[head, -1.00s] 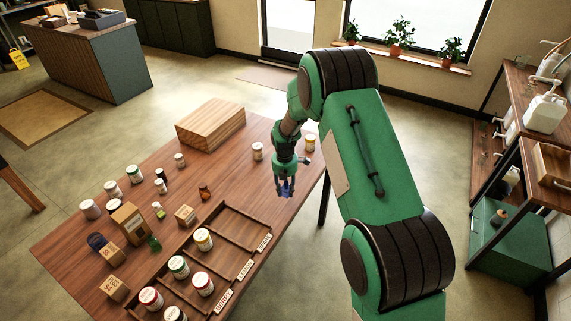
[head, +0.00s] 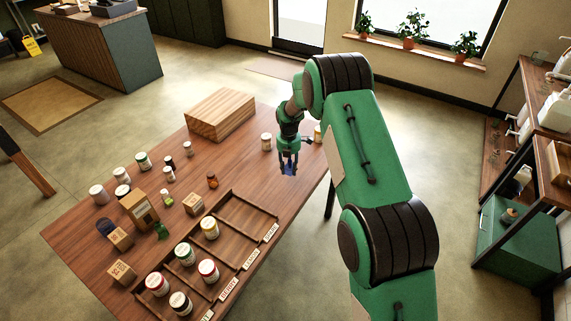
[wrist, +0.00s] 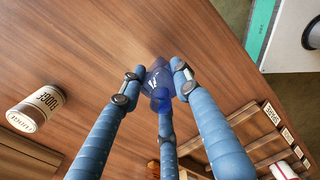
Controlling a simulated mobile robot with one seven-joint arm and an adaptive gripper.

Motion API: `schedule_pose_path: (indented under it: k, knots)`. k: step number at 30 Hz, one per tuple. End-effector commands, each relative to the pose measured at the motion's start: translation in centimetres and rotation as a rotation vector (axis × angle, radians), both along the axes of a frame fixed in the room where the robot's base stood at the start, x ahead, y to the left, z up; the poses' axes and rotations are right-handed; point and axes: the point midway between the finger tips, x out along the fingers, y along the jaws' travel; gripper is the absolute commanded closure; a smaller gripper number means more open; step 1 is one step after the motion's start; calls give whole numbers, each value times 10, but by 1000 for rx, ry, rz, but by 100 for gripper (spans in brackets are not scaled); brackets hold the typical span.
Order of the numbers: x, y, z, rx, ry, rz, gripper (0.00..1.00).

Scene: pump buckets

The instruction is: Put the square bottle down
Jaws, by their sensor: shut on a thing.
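My gripper (head: 288,172) is over the right part of the wooden table (head: 120,265), with its fingers pointing down. In the wrist view its blue fingers (wrist: 157,90) close around a dark blue, translucent bottle (wrist: 160,78), the square bottle. In the head view only a small blue part of the bottle (head: 290,169) shows between the fingers. The fingers hide much of it. I cannot tell whether its base touches the table.
A wooden tray (head: 252,208) with labelled compartments stands in front of my gripper, with several jars in its near part. A wooden box (head: 220,116) is at the back. Bare tabletop lies left of the gripper.

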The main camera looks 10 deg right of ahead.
Motion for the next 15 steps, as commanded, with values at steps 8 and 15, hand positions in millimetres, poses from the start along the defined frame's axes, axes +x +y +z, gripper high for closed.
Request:
schedule_pose_path:
  k: [8, 15]
  knots:
    - [40, -1, -5, 0, 0, 0, 100]
    - [64, -1, -7, 0, -1, 0, 100]
